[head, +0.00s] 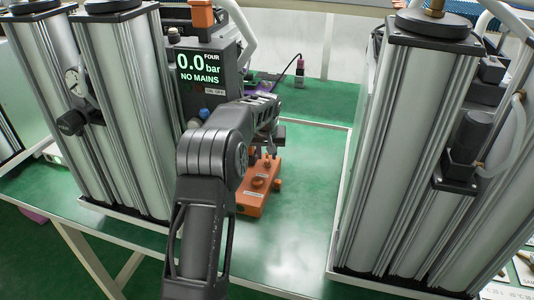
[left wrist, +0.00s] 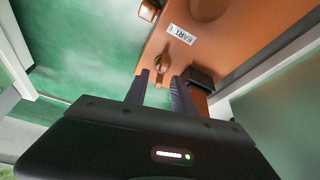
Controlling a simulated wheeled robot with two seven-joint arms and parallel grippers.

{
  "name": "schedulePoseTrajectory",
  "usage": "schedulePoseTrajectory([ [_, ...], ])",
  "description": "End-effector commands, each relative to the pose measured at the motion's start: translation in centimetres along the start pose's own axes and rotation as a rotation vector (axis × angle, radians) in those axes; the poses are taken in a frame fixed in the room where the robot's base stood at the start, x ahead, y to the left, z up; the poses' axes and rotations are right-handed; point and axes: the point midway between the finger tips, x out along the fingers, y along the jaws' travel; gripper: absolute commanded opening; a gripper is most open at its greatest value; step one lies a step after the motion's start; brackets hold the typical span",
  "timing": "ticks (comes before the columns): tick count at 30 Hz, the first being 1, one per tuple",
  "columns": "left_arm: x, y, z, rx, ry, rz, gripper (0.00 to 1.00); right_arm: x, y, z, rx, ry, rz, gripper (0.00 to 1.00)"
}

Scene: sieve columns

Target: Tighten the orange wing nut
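An orange box (head: 261,184) stands on the green bench top, just beyond my left arm in the head view. It fills the upper middle of the left wrist view (left wrist: 224,34). A small orange wing nut (left wrist: 163,63) sits on the box beside a white label (left wrist: 180,34) whose readable letters begin with "EAR". My left gripper (left wrist: 160,82) points at the box with its two dark fingers apart. The wing nut lies just past the fingertips, roughly between them; contact cannot be told. My right gripper is not in view.
Tall silver columns stand at left (head: 130,110) and right (head: 405,140). A dark control unit (head: 205,75) showing "0.0 bar" and "NO MAINS" stands behind my left arm. The green bench (head: 305,200) is clear right of the orange box.

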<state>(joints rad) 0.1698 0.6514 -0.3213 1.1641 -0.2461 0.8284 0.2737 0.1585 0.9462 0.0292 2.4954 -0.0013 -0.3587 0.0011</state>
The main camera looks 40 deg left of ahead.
Motion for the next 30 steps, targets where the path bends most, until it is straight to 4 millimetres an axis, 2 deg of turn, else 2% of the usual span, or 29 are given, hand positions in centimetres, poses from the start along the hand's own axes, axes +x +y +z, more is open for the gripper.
schedulePoseTrajectory([
  [5,-1.0,0.0,-0.1,0.0,0.002,0.001,0.31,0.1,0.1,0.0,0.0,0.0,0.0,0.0],
  [15,-6.3,0.0,-0.1,0.0,0.003,0.001,0.31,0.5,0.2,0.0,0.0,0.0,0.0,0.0],
  [18,-7.3,0.1,0.0,0.0,0.002,0.001,0.31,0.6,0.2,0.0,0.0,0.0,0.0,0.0],
  [30,-7.8,0.0,0.0,0.0,0.0,0.001,0.31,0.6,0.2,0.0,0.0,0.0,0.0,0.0],
])
